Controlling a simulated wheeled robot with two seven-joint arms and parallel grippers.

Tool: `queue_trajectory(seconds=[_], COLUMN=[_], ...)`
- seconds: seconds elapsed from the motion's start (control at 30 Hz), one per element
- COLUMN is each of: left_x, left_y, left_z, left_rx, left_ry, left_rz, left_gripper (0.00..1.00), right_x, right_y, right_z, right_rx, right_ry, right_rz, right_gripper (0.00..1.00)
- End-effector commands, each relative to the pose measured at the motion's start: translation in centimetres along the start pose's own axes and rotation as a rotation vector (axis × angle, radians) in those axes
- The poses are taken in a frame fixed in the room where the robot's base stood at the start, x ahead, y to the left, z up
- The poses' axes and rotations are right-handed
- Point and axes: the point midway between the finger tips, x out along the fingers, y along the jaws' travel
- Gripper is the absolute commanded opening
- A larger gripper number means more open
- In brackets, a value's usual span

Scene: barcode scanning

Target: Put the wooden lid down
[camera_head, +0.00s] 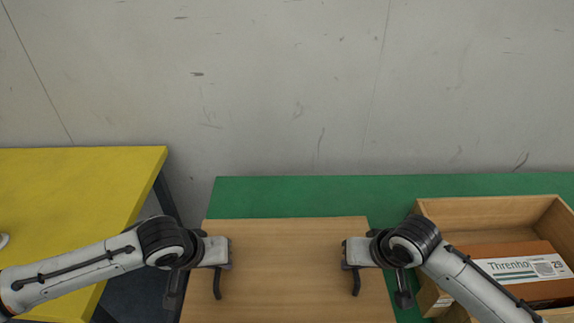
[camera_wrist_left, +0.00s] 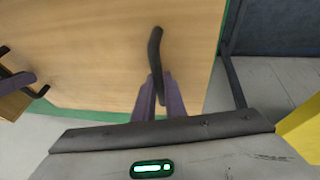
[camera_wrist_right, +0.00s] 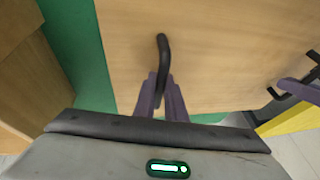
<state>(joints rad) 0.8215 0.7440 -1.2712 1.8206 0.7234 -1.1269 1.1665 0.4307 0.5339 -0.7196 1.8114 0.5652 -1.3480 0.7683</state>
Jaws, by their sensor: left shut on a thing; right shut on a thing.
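The wooden lid (camera_head: 285,265) is a flat light-wood board with two dark handles, in the lower middle of the head view above the green table. My left gripper (camera_head: 217,268) is shut on the lid's left handle, which shows clearly in the left wrist view (camera_wrist_left: 155,55). My right gripper (camera_head: 356,268) is shut on the right handle, seen in the right wrist view (camera_wrist_right: 163,55). The lid looks about level. Whether it touches the table or hangs above it I cannot tell.
The green table (camera_head: 300,192) shows bare behind the lid. An open wooden crate (camera_head: 480,207) stands at the right, holding a brown box with a white label (camera_head: 515,268). A yellow table (camera_head: 80,185) stands at the left, across a gap. A grey wall is behind.

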Motion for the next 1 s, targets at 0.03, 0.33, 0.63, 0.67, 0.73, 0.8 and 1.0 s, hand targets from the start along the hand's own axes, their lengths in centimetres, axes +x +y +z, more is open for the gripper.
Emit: queue_trajectory(seconds=[0.03, 0.33, 0.63, 0.67, 0.73, 0.8, 1.0], left_x=[-0.1, -1.5, -5.0, -5.4, -6.3, -7.1, -9.5], left_y=[0.0, 0.3, 1.0, 1.1, 1.2, 1.4, 1.9], left_z=[-0.2, -0.6, -1.4, -1.5, -1.8, -2.0, -2.6], left_rx=[-0.001, -0.001, -0.001, 0.0, -0.001, -0.001, -0.001], left_ry=[0.004, 0.006, 0.006, 0.006, 0.007, 0.006, 0.007], left_rz=[0.0, 0.001, 0.001, 0.001, 0.001, 0.001, 0.001], left_gripper=[0.0, 0.0, 0.0, 0.0, 0.0, 0.0, 0.0], right_x=[-0.1, -1.5, -5.0, -5.4, -6.3, -7.1, -9.5], right_y=[0.0, -0.3, -1.0, -1.1, -1.3, -1.5, -2.0], right_z=[-0.2, -0.6, -1.5, -1.6, -1.8, -2.0, -2.6], right_rx=[0.0, 0.0, 0.0, -0.001, 0.0, 0.0, 0.0], right_ry=[0.004, 0.006, 0.007, 0.008, 0.008, 0.007, 0.008], right_rz=[0.001, -0.001, -0.002, -0.002, -0.002, -0.001, -0.001], right_gripper=[0.0, 0.0, 0.0, 0.0, 0.0, 0.0, 0.0])
